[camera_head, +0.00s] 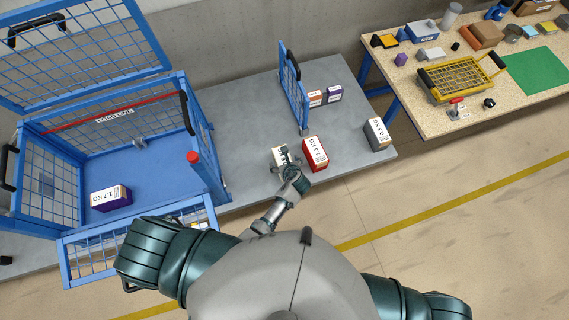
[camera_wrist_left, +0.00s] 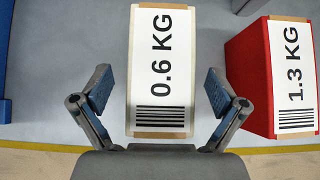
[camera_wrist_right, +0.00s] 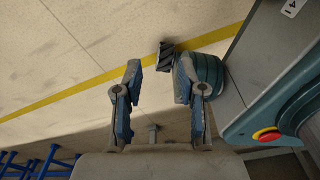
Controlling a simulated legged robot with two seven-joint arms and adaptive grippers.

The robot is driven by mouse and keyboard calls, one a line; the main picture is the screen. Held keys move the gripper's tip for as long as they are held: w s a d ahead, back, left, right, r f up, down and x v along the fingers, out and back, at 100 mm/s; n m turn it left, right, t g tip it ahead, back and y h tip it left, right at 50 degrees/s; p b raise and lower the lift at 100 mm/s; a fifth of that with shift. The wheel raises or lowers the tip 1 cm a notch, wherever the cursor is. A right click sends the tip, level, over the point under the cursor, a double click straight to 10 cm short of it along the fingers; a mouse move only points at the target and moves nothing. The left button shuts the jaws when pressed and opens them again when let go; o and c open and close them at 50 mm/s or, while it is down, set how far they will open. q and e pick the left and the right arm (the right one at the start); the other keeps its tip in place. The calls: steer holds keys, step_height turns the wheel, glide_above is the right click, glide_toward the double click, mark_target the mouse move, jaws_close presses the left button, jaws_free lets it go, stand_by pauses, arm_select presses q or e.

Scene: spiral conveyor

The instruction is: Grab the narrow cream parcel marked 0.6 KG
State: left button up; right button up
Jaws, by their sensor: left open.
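The narrow cream parcel (camera_wrist_left: 163,70) has a white label reading 0.6 KG and a barcode in the left wrist view. In the head view the parcel (camera_head: 281,154) stands on the grey table, partly hidden by my gripper. My left gripper (camera_wrist_left: 160,90) is open, with one finger on each side of the parcel's near end. Small gaps show between the fingers and the parcel. In the head view my left gripper (camera_head: 289,170) is at the parcel's near side. My right gripper (camera_wrist_right: 152,72) is open and empty over the floor.
A red 1.3 KG parcel (camera_head: 315,154) stands close to the right of the cream one. A grey parcel (camera_head: 377,134) is near the table's right edge. A blue cage (camera_head: 110,165) with a 1.7 KG parcel (camera_head: 111,197) stands left. A blue mesh panel (camera_head: 293,88) stands behind.

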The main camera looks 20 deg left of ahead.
arm_select(q)
steer(key=b+x, duration=0.1)
steer(key=x, duration=0.3)
steer(key=shift+w+a+f, duration=0.1)
steer(key=shift+w, duration=0.15)
arm_select(e)
steer(key=w, duration=0.2)
steer(key=shift+w+a, duration=0.3)
steer(key=shift+a, duration=0.1)
arm_select(q)
steer(key=c, duration=0.7)
steer(key=shift+s, duration=0.15)
steer(key=c, duration=1)
arm_select(e)
steer(key=shift+f, duration=0.1)
